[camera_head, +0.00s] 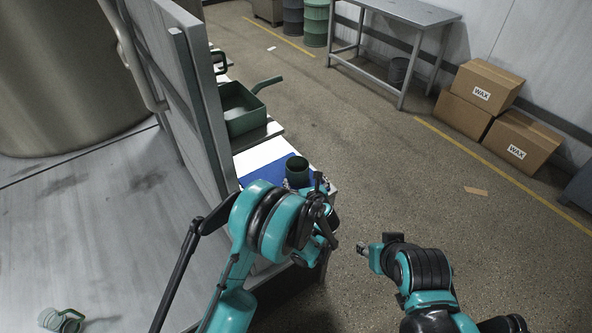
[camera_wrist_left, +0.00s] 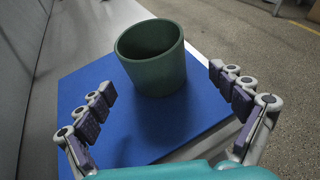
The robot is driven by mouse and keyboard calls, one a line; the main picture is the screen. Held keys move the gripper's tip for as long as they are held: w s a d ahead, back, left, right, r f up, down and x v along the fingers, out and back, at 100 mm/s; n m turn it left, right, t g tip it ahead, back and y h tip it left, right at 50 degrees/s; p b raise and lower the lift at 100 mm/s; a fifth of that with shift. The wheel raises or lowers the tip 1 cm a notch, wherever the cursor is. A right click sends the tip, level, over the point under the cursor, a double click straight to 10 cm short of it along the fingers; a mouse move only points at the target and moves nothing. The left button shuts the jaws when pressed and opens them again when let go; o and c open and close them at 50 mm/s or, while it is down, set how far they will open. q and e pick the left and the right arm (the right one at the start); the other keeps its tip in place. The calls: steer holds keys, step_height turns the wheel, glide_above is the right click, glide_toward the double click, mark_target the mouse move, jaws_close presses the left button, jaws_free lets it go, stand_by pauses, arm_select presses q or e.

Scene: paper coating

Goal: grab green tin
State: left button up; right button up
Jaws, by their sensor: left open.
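The green tin (camera_head: 297,168) is a dark green, open-topped cup standing upright on a blue mat (camera_head: 262,168). In the left wrist view the tin (camera_wrist_left: 158,75) stands toward the far part of the mat (camera_wrist_left: 75,105). My left gripper (camera_head: 322,190) is beside the tin in the head view, partly hidden by its own wrist. In the wrist view its fingers (camera_wrist_left: 161,82) are spread wide, with the tin ahead and between them; neither finger appears to touch it. My right gripper (camera_head: 366,248) is out over the floor, away from the tin, and its jaws are too small to read.
A green pan with a handle (camera_head: 243,112) sits behind the mat on the bench. A tall metal panel (camera_head: 190,110) stands left of the mat. A glass jar (camera_head: 60,320) lies at the lower left. Wax boxes (camera_head: 515,140) and a metal table (camera_head: 400,12) stand farther off.

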mark_target(295, 168)
arm_select(q)
steer(key=shift+w+a+f, duration=0.25)
steer(key=shift+w+a, duration=0.05)
steer(key=shift+w, duration=0.3)
steer(key=b+x, duration=0.1)
steer(key=x, duration=0.3)
steer(key=shift+w+a+b, duration=0.1)
steer(key=shift+a+b, duration=0.15)
steer(key=shift+b, duration=0.15)
steer(key=shift+r, duration=0.1)
steer(key=c, duration=1.3)
